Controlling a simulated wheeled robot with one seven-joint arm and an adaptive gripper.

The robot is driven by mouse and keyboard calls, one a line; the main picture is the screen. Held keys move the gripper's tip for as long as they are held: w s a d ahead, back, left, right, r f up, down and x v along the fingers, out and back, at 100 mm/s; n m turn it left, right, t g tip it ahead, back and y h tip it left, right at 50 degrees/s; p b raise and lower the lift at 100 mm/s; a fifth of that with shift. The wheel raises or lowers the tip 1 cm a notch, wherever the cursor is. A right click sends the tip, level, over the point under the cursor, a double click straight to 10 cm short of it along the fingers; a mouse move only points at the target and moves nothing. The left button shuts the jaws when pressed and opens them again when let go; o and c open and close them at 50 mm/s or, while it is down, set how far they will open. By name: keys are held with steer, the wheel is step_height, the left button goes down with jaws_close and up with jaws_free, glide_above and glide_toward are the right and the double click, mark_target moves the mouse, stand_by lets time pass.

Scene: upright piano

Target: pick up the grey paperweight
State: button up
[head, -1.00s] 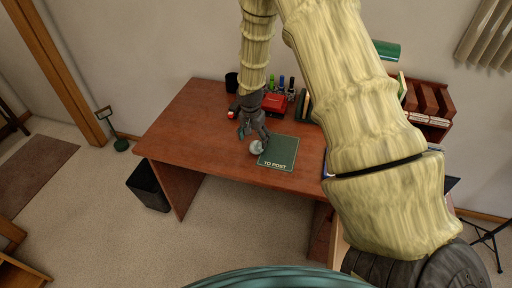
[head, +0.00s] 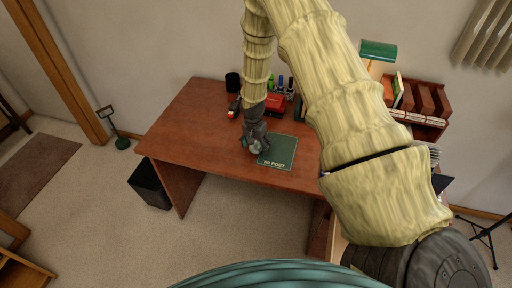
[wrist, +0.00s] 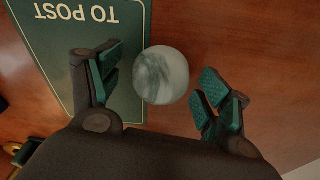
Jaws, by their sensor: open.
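The grey paperweight (wrist: 161,75) is a round, marbled grey-and-white ball. In the wrist view it sits at the edge of the green "TO POST" mat, partly over the bare desk. My gripper (wrist: 160,90) is open, with one green-padded finger on each side of the ball and a gap on both sides. In the head view my gripper (head: 254,148) points down at the mat's left edge. The paperweight (head: 255,148) shows there only in part, mostly covered by the fingers.
The green mat (head: 279,153) lies flat on the brown desk (head: 200,140). A wooden organiser (head: 425,103) and a green lamp (head: 379,51) are at the right. The desk's left part is clear.

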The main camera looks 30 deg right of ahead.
steer(key=c, duration=1.3)
